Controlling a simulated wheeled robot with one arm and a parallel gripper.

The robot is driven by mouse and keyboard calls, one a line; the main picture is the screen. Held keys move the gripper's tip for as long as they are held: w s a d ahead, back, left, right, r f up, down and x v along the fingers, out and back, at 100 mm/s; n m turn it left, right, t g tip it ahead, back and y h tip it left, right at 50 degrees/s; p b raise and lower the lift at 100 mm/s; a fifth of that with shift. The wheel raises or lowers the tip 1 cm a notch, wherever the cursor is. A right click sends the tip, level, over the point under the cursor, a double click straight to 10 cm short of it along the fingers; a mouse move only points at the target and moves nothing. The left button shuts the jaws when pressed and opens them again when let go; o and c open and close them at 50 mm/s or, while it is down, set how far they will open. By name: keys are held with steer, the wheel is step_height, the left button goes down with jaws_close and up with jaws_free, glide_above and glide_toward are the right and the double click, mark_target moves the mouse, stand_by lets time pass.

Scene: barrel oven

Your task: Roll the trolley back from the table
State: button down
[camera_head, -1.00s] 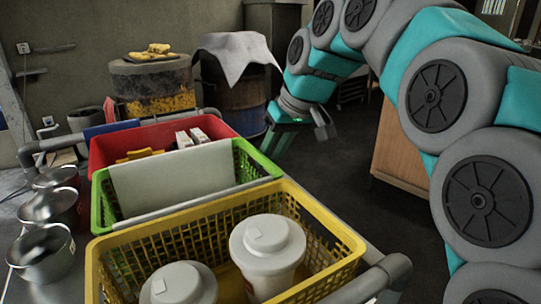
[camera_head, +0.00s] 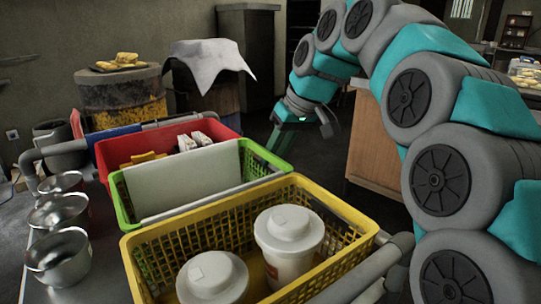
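The trolley shows as a frame of grey rails (camera_head: 183,121) around a red basket (camera_head: 221,131), a green basket (camera_head: 258,160) and a yellow basket (camera_head: 345,225). A thick grey rail end shows at its front right. My gripper (camera_head: 305,132) hangs just past the far right side of the green basket, fingers pointing down. Its fingers are spread with nothing seen between them. I cannot tell whether it touches the trolley. A wooden counter or table (camera_head: 366,140) stands to the right of my gripper. The trolley's wheels are hidden.
White lidded tubs (camera_head: 292,240) stand in the yellow basket. Several metal pots (camera_head: 62,258) stand at the left on a grey surface. Behind are a barrel with food on top (camera_head: 118,100) and a cloth-covered barrel (camera_head: 211,63). Dark floor shows beyond my gripper.

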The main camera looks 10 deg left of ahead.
stand_by(0.3)
steer(key=c, duration=0.7)
jaws_free()
steer(key=shift+d+r, duration=0.1)
steer(key=shift+v, duration=3.8)
